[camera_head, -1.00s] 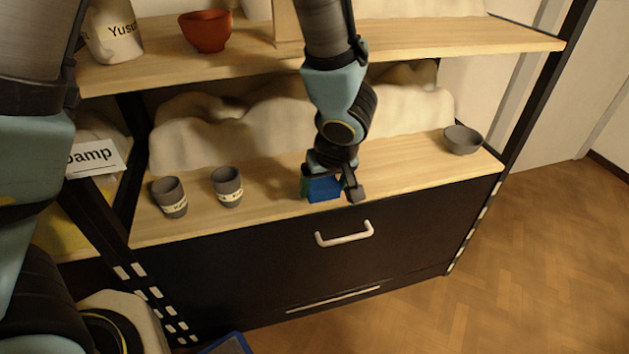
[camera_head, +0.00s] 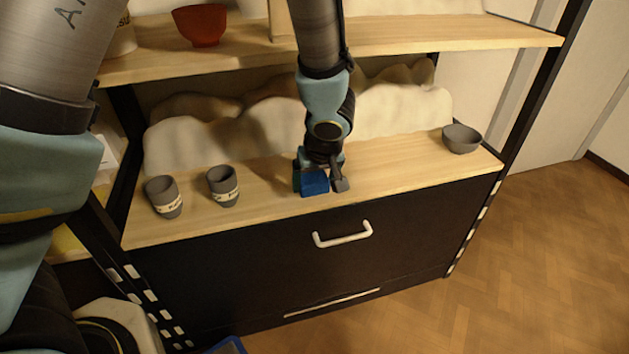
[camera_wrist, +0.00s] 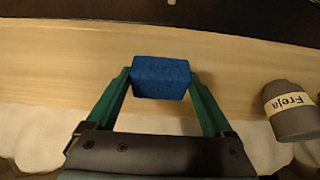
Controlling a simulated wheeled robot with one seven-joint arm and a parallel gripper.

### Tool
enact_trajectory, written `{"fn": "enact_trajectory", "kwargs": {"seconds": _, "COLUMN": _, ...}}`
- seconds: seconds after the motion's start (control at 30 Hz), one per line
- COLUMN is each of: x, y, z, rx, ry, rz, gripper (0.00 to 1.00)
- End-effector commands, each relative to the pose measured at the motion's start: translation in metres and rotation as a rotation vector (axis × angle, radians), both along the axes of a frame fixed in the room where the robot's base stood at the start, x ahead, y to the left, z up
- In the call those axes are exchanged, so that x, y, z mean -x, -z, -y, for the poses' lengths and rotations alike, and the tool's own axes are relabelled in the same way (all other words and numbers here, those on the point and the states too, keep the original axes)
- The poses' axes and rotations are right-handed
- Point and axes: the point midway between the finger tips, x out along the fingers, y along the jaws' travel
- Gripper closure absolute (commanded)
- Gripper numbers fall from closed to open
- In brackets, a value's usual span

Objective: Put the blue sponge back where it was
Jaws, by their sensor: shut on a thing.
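The blue sponge (camera_head: 315,183) is between the fingers of my gripper (camera_head: 319,184), over the front part of the lower wooden shelf (camera_head: 400,178). In the wrist view the blue sponge (camera_wrist: 161,77) sits between the two green fingertips of my gripper (camera_wrist: 161,84), which is shut on it. I cannot tell whether the underside of the sponge touches the shelf.
Two grey labelled cups, one at far left (camera_head: 164,197) and one nearer (camera_head: 223,186), stand left of my gripper. A grey bowl (camera_head: 461,138) stands at the shelf's right end. A red bowl (camera_head: 200,25) is on the upper shelf. A white drawer handle (camera_head: 343,234) lies below.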

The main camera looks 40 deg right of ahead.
Motion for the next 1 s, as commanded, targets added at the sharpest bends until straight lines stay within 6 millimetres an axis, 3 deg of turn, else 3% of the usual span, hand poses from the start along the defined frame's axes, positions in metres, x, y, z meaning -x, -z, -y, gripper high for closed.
{"fn": "enact_trajectory", "kwargs": {"seconds": 0.03, "x": 0.0, "y": 0.003, "z": 0.0, "rx": -0.001, "ry": 0.0, "rz": -0.001, "gripper": 0.58}}
{"fn": "enact_trajectory", "kwargs": {"seconds": 0.07, "x": 0.0, "y": 0.002, "z": 0.0, "rx": -0.001, "ry": 0.0, "rz": 0.0, "gripper": 0.12}}
{"fn": "enact_trajectory", "kwargs": {"seconds": 0.17, "x": 0.0, "y": 0.002, "z": 0.0, "rx": -0.001, "ry": 0.0, "rz": 0.0, "gripper": 0.0}}
{"fn": "enact_trajectory", "kwargs": {"seconds": 0.53, "x": 0.002, "y": -0.008, "z": -0.001, "rx": 0.001, "ry": -0.001, "rz": 0.0, "gripper": 0.0}}
{"fn": "enact_trajectory", "kwargs": {"seconds": 1.0, "x": 0.033, "y": -0.094, "z": -0.013, "rx": 0.002, "ry": -0.001, "rz": 0.0, "gripper": 0.0}}
